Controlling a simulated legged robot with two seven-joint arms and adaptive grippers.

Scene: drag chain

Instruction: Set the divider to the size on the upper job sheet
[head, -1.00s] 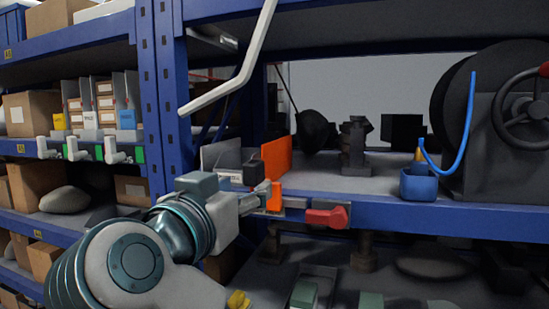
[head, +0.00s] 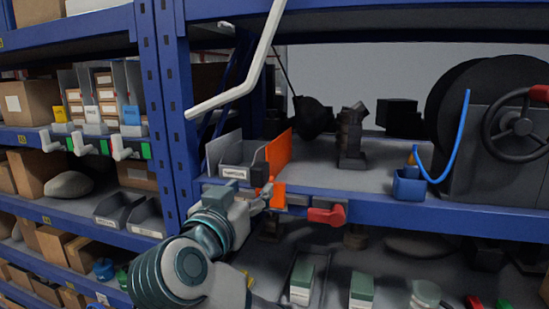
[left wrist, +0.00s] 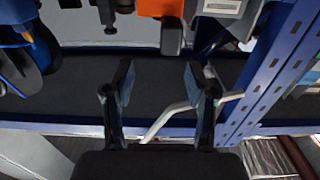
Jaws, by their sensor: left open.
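The orange divider (head: 279,155) stands upright on the middle shelf, right of a grey bin (head: 225,150) with a white label. An orange lower part hangs at the shelf's front edge. A small dark block (head: 259,175) sits at the divider's front. My left gripper (head: 268,192) is in front of the orange lower part; contact cannot be told. In the left wrist view, my left gripper (left wrist: 158,85) is open and empty, with orange (left wrist: 160,8) and a dark block (left wrist: 172,36) beyond its fingertips. I cannot make out a job sheet. My right gripper is not in view.
A red handle (head: 327,215) sits on the shelf edge right of the gripper. A bent white bar (head: 245,80) hangs in front of the blue upright (head: 170,110). A blue cup (head: 408,186) and a handwheel (head: 518,130) stand at right. White handles (head: 85,145) line the left shelf.

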